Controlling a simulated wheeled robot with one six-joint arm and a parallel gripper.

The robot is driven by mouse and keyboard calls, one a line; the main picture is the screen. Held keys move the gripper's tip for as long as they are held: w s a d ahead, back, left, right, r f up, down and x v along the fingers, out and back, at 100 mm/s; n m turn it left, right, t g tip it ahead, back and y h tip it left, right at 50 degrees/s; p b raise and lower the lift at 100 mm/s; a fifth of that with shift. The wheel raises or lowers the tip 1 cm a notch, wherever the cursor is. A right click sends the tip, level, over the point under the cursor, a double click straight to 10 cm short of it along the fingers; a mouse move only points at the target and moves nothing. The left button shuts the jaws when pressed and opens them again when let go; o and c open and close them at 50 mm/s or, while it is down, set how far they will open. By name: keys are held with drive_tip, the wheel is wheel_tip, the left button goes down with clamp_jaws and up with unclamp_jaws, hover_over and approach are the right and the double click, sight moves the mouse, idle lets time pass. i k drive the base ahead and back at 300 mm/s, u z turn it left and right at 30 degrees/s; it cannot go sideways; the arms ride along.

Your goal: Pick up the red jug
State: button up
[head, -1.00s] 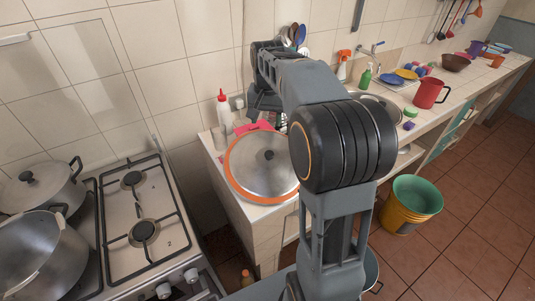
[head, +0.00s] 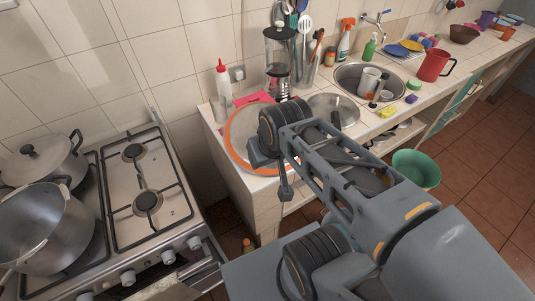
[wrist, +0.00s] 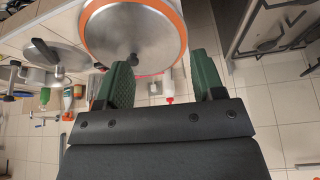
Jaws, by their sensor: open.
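The red jug (head: 434,65) stands upright on the counter in the head view, toward the right, beyond the sink, with its handle to the right. I cannot make it out for sure in the wrist view. My gripper (wrist: 163,80) is open, with two green-padded fingers apart and nothing held between them. In the head view my arm's end is over the near end of the counter, by the large orange-rimmed lid, well left of the jug. The fingertips cannot be made out there.
The orange-rimmed lid (head: 240,141), a blender (head: 280,58), a white bottle (head: 223,82) and the sink (head: 352,78) lie along the counter. Blue and yellow plates (head: 397,50) are left of the jug. The stove (head: 145,190) is at left; a green bucket (head: 416,168) stands on the floor.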

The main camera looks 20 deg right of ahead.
sight(436, 59)
drive_tip(key=z, duration=2.8)
drive_tip(key=k, duration=0.3)
drive_tip(key=u, duration=0.5)
